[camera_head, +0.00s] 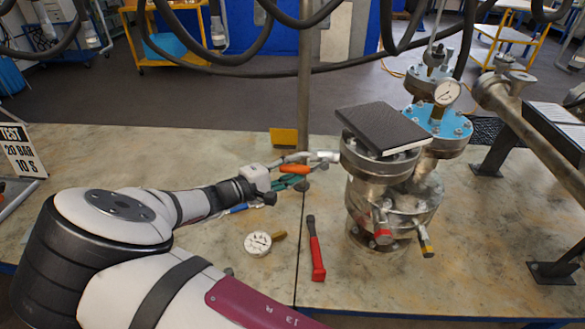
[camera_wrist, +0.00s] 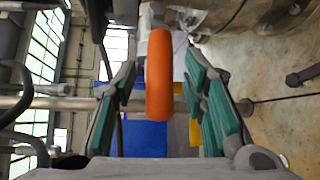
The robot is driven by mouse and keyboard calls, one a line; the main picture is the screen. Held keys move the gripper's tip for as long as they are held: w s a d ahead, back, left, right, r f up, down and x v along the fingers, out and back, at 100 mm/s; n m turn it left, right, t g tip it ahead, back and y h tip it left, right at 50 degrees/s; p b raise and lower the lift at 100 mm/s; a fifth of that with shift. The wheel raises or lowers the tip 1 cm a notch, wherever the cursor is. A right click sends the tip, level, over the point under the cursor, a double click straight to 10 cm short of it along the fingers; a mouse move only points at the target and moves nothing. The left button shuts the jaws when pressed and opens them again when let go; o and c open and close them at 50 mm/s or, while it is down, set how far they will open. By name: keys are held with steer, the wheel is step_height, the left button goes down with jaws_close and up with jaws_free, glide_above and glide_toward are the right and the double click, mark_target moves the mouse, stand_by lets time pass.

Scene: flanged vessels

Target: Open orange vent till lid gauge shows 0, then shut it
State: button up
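The orange vent handle (camera_head: 295,169) sticks out to the left of the front flanged vessel (camera_head: 375,190), by a pale metal stem (camera_head: 322,156). My gripper (camera_head: 303,174) is around it. In the wrist view the orange handle (camera_wrist: 159,75) stands upright between my green-padded fingers (camera_wrist: 160,62), with a gap on each side; my gripper is open and no contact shows. The lid gauge (camera_head: 447,92) is a round white dial on the blue lid (camera_head: 437,122) of the rear vessel. Its needle is too small to read.
A black book (camera_head: 383,128) lies on the front vessel's top. A loose gauge (camera_head: 257,243) and a red-handled tool (camera_head: 315,250) lie on the bench (camera_head: 210,150). Hoses hang above; a vertical pole (camera_head: 304,90) stands behind.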

steer(key=shift+w+d, duration=0.2)
jaws_close()
steer(key=shift+f, duration=0.15)
